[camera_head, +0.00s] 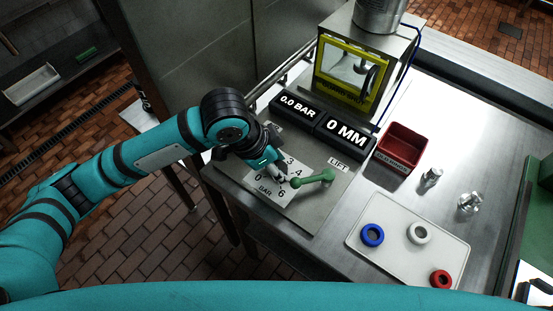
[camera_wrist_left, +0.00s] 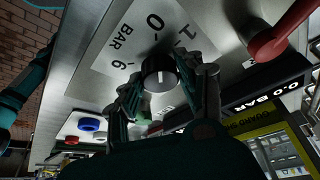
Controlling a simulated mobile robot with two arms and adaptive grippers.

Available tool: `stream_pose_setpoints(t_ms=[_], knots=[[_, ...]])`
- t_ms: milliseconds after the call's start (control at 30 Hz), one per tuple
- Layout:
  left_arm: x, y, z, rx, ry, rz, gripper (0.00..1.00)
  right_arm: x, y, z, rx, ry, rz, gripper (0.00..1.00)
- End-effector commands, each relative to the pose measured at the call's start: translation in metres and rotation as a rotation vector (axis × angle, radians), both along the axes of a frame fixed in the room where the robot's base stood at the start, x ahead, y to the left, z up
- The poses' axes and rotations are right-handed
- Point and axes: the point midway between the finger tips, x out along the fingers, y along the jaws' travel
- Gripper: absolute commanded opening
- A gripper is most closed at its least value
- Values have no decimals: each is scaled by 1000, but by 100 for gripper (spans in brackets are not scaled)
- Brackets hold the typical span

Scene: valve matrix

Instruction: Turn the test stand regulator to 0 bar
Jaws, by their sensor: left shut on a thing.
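The regulator is a black round knob (camera_wrist_left: 160,72) with a white line, on a white dial plate (camera_head: 264,188) marked "BAR" with numbers including 0 and 6. My left gripper (camera_head: 281,174) reaches the dial from the left. In the left wrist view its fingers (camera_wrist_left: 165,92) stand on both sides of the knob, shut on it. The white line points toward the bottom of that view, away from the 0; its exact dial reading is unclear. The pressure display (camera_head: 296,107) reads 0.0 BAR. The gripper largely hides the knob in the head view. My right gripper is not in view.
A green lever (camera_head: 316,178) stands close right of the dial, near the "LIFT" label. A second display (camera_head: 346,132) reads 0 MM. A yellow-framed test chamber (camera_head: 350,72) stands behind. Right are a red bin (camera_head: 401,147), metal parts and a white tray (camera_head: 397,261) with rings.

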Motion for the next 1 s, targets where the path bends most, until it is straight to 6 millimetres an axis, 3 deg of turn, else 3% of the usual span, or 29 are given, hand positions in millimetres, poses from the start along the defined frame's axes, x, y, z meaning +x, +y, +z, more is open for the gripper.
stream_pose_setpoints(t_ms=[167,200,333,833,1000], knots=[[1,0,0,-3,-1,1,5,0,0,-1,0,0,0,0],[1,0,0,-3,-1,0,43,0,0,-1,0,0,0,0],[1,0,0,-2,-1,0,60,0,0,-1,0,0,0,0],[0,0,0,-1,0,-5,61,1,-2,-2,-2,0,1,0],[2,0,-5,0,-1,-58,61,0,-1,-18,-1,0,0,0]])
